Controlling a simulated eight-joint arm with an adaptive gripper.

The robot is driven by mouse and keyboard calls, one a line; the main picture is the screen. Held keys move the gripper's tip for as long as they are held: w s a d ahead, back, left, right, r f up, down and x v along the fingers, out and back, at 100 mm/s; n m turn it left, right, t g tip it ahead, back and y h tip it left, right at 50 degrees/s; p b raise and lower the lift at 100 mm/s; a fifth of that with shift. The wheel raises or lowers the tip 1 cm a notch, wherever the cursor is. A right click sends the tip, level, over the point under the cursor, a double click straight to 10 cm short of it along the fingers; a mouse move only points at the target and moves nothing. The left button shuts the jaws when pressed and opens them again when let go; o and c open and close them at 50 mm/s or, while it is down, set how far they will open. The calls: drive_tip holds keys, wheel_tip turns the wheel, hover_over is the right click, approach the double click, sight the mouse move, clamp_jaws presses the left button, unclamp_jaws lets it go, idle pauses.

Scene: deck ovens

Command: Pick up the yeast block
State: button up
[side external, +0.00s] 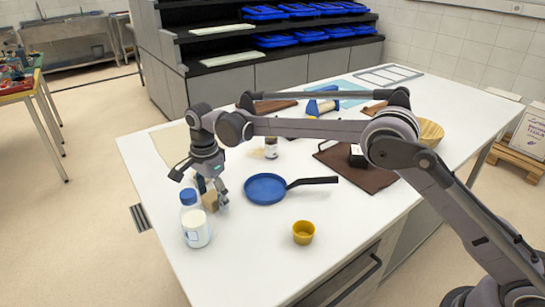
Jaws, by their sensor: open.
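A small tan block (210,202), which looks like the yeast block, stands on the white table near its left edge. My gripper (212,191) points down right at the block, with its fingers open. One finger shows at the block's right side and another dark part shows above and behind it. I cannot tell from this view whether the fingers touch the block or whether it lies fully between them.
A milk bottle (196,228) with a blue cap stands close in front of the block. A blue frying pan (266,189) lies to the right, its handle pointing right. A yellow cup (303,232) stands front right. A small jar (271,148) stands behind.

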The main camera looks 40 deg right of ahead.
drive_tip(key=c, duration=1.3)
drive_tip(key=shift+o, duration=0.2)
